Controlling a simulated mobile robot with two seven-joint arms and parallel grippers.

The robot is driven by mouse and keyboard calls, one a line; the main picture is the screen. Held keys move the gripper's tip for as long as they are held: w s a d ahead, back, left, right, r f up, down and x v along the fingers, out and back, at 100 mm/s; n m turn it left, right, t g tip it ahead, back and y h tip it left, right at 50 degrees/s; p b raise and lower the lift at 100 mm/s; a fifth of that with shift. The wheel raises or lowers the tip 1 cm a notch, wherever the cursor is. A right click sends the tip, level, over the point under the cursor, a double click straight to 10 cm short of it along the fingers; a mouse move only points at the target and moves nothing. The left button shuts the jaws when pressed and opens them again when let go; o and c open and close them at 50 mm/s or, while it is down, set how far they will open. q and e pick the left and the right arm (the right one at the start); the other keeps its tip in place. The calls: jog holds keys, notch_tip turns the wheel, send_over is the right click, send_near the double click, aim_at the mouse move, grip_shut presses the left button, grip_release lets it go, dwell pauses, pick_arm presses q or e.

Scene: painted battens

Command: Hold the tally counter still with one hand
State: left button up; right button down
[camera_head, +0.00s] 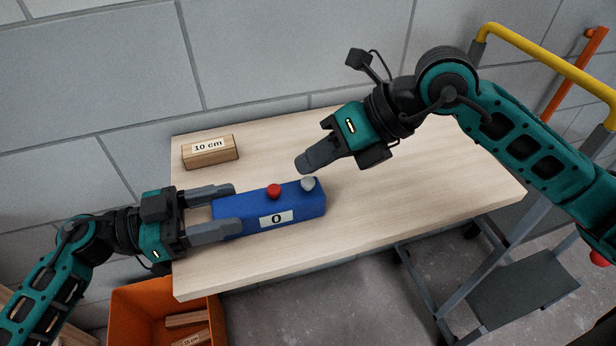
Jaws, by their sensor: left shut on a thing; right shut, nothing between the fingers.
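The tally counter (299,210) is a long blue block on the wooden table. It has a red button (273,191) and a grey button (308,184) on top, and a white label reading 0 (277,219) on its front. My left gripper (226,208) is shut on the left end of the counter, one finger on the far side and one on the near side. My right gripper (303,166) is shut and empty, its fingertips just behind and above the grey button. I cannot tell whether they touch it.
A wooden block labelled 10 cm (210,152) lies at the back left of the table (400,205). An orange crate (137,310) with battens stands below the front left edge. The table's right part is clear. A grey block wall is behind.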

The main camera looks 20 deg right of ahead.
jog(key=shift+f, duration=0.15)
jog(key=shift+f, duration=0.3)
jog(key=shift+f, duration=0.55)
dwell(1.0)
jog(key=shift+r, duration=1)
jog(key=shift+r, duration=0.1)
jog(key=shift+r, duration=2.4)
dwell(0.5)
